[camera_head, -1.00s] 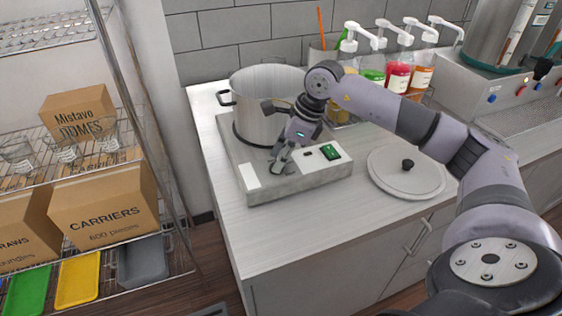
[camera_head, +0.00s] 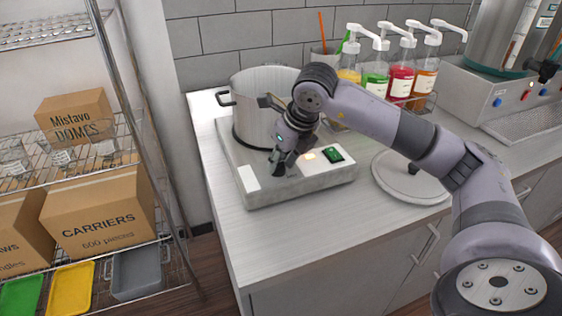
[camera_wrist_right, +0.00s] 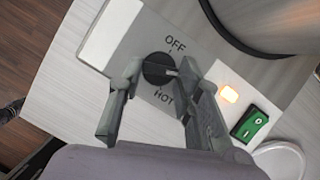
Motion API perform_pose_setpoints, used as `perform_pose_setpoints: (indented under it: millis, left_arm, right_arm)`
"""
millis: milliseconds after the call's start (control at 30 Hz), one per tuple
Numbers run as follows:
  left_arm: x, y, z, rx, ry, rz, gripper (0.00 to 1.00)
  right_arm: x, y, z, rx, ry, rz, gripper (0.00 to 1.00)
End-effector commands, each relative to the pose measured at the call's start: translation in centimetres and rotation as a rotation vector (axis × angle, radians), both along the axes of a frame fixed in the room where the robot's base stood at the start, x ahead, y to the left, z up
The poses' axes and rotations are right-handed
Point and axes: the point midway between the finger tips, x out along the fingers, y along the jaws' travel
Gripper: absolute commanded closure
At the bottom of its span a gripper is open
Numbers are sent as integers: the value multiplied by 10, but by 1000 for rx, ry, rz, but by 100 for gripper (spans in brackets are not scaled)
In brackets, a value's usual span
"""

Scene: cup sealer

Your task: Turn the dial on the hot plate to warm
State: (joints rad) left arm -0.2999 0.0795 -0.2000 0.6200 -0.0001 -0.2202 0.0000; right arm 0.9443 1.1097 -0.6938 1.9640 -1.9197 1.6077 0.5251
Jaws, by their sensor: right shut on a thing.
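The hot plate (camera_head: 309,183) is a grey box on the counter with a steel pot (camera_head: 252,112) on it. Its round black dial (camera_wrist_right: 157,68) shows in the right wrist view, with OFF above it and HOT below it. A pale mark on the dial points right, between these labels; any label there is hidden by a finger. My right gripper (camera_head: 282,166) is shut on the dial, one finger on each side, as the right wrist view (camera_wrist_right: 158,71) shows. The indicator light (camera_wrist_right: 229,93) glows orange. My left gripper is out of view.
A green switch (camera_wrist_right: 249,124) sits beside the light. A pot lid (camera_head: 408,180) lies on the counter to the right. Pump bottles (camera_head: 400,80) stand behind my right arm. A shelf rack with boxes (camera_head: 100,210) is at the left.

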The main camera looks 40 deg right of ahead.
Motion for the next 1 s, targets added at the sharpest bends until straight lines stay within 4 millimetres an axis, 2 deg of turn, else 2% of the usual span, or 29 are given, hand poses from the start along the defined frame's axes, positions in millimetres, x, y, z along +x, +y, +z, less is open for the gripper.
perform_pose_setpoints:
  millis: [533, 567, 867, 1000]
  left_arm:
    - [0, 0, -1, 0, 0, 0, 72]
    - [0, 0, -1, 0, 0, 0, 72]
    - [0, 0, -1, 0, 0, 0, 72]
    - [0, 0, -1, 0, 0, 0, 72]
  right_arm:
    - [1, 0, 2, 1, -3, -29, 96]
    - [1, 0, 2, 1, -3, -29, 68]
    - [0, 0, 1, 0, -1, -28, 48]
    - [0, 0, 0, 0, 0, -27, 48]
